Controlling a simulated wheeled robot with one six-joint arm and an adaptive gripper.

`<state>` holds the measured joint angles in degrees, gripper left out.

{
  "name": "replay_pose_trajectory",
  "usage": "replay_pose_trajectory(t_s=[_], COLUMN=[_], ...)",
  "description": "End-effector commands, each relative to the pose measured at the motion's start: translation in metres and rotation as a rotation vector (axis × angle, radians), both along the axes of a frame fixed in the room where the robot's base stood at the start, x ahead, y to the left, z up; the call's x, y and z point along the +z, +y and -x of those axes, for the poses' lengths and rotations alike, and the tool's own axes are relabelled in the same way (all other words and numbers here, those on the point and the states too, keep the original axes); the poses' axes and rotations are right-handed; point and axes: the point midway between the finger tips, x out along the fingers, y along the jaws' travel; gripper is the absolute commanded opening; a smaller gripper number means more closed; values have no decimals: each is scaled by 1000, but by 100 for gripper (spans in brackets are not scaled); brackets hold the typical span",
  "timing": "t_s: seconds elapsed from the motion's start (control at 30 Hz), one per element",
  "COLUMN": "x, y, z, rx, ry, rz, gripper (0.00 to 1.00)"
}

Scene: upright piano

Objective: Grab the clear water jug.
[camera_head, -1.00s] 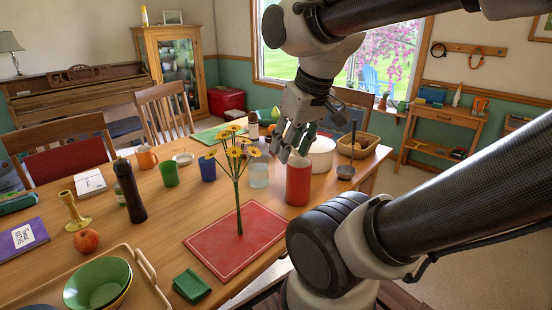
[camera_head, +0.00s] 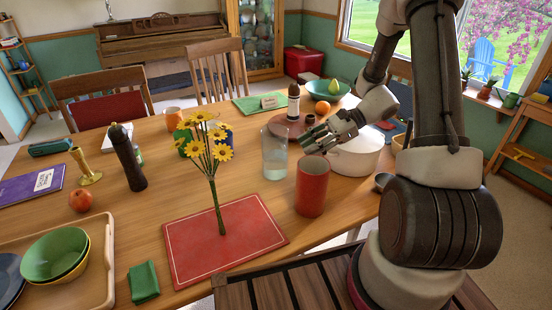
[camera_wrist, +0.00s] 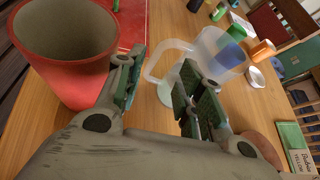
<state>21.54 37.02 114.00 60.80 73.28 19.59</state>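The clear water jug (camera_head: 275,155) stands upright on the wooden table, behind the red canister and left of the white round pot. My gripper (camera_head: 316,138) is just right of the jug in the head view, with its fingers pointing toward it. In the wrist view the jug (camera_wrist: 222,58) is beyond the fingers, and its handle shows in the gap between them. My gripper (camera_wrist: 163,75) is open, with the fingers apart and nothing clearly held. I cannot tell whether a finger touches the handle.
The red canister (camera_head: 312,187) stands close by, and shows large beside the left finger in the wrist view (camera_wrist: 62,45). The white pot (camera_head: 357,154) is under my wrist. A dark bottle (camera_head: 293,104) stands behind.

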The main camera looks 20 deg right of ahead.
Motion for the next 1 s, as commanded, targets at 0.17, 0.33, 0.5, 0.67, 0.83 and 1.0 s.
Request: replay_pose_trajectory(t_s=[0.17,0.33,0.5,0.67,0.83,1.0], x=[-37,-48,-56,-66,-74,-76], y=[-8,-1,18,40,60,63], z=[12,15,15,12,10,10], rx=[-56,-66,-66,-64,-65,-67], ry=[111,140,141,140,139,137], rz=[-90,-117,-117,-115,-114,-114], gripper=[37,37,37,37,37,37])
